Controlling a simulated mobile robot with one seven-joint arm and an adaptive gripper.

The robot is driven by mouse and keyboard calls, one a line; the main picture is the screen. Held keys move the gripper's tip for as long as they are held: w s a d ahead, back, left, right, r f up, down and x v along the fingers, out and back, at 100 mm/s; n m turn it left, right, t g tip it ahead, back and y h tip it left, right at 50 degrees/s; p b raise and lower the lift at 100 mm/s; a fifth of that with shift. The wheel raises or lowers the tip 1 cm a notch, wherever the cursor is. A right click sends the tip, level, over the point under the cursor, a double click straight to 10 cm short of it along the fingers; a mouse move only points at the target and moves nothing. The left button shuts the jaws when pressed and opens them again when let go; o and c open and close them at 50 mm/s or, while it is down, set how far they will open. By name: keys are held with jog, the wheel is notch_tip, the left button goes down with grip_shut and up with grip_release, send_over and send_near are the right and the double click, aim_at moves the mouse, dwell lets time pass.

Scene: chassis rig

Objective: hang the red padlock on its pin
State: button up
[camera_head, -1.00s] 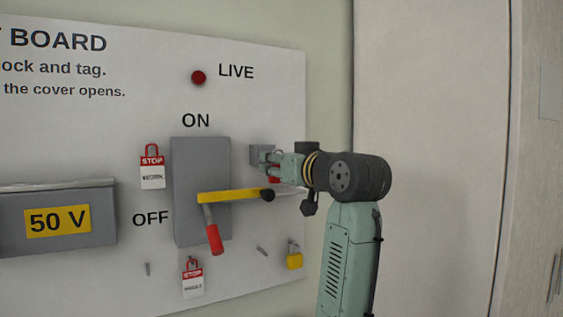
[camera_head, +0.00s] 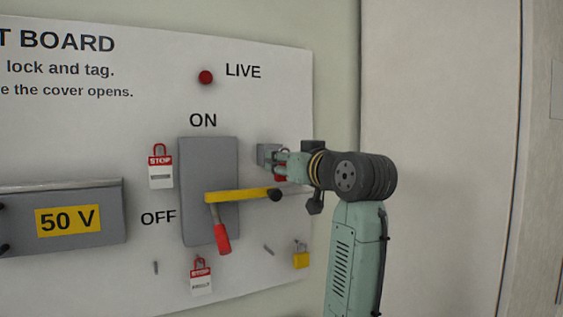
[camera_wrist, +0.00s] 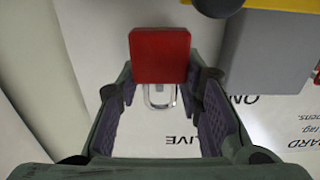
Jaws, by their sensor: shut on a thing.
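The red padlock (camera_wrist: 160,55) is between the fingertips of my gripper (camera_wrist: 164,85) in the wrist view, with its silver shackle on the side towards the bottom of the picture. In the head view my gripper (camera_head: 278,163) is in front of the board, right of the grey switch box, and is shut on the padlock. Only a bit of red padlock (camera_head: 281,178) shows there, mostly hidden by the gripper. Two bare pins show low on the board: one pin (camera_head: 155,267) at lower left and one pin (camera_head: 268,249) right of the switch. I cannot tell which belongs to the red padlock.
The grey switch box (camera_head: 195,170) carries a yellow bar (camera_head: 235,195) and a red-gripped lever (camera_head: 222,238), close below and left of my gripper. A yellow padlock (camera_head: 301,260) hangs at lower right. Red-and-white tags (camera_head: 160,170) hang nearby. A red LIVE lamp (camera_head: 206,77) is above.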

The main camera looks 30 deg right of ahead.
jog(key=s+b, duration=0.1)
jog(key=s, duration=0.5)
jog(key=shift+s+a, duration=0.2)
jog(key=shift+s, duration=0.1)
dwell(0.5)
jog(key=shift+s, duration=0.1)
dwell(1.0)
